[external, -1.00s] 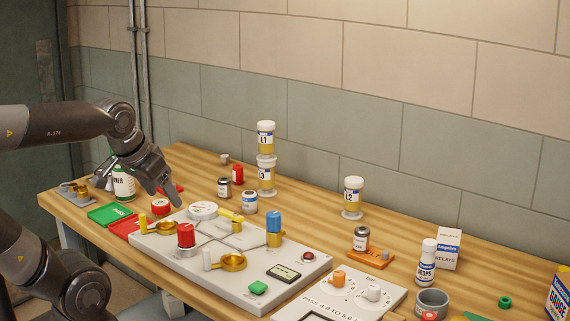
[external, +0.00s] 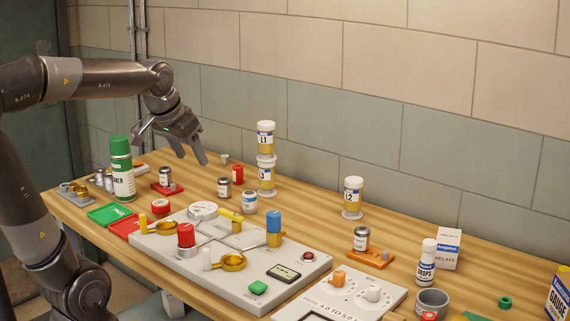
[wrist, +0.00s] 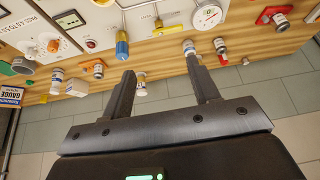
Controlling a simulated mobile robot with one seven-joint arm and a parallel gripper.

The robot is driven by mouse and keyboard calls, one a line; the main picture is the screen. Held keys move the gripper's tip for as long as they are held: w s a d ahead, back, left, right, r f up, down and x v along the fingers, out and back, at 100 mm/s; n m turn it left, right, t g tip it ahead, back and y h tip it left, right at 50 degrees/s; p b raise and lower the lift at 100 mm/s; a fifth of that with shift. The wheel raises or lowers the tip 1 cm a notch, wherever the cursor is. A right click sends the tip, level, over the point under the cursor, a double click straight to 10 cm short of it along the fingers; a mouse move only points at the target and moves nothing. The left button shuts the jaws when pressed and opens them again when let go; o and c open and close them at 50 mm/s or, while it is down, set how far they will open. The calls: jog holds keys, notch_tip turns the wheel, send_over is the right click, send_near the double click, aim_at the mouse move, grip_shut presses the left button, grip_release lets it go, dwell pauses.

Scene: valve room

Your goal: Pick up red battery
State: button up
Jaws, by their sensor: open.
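The red battery (external: 238,174), a small red cylinder, stands on the wooden table behind a dark jar and left of the stacked L1 bottles. In the wrist view a red piece (wrist: 223,60), apparently the battery, shows beside the dark jar, just right of the right finger. My gripper (external: 192,157) is open and empty, raised above the table to the left of the battery. Its two fingers (wrist: 160,68) are spread apart in the wrist view with nothing between their tips.
The dark jar (external: 224,188) and a blue-and-white jar (external: 250,203) stand near the battery. The stacked L1 bottle (external: 265,135) rises to its right. A green-capped spray can (external: 122,172) stands at left. The valve panel (external: 308,262) fills the front.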

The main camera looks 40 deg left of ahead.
jog(key=w+a, duration=0.5)
jog(key=w, duration=0.7)
jog(key=n+g, duration=0.1)
jog(key=n, duration=0.1)
send_near(237, 166)
jog(key=f, duration=0.2)
jog(key=shift+y, duration=0.4)
jog(key=x, duration=0.2)
jog(key=w+x, duration=0.1)
jog(key=x, duration=0.2)
jog(key=shift+a, duration=0.1)
jog(key=x, duration=0.5)
jog(key=shift+d+f, duration=0.1)
jog(key=shift+d, duration=0.15)
jog(key=c, duration=1.1)
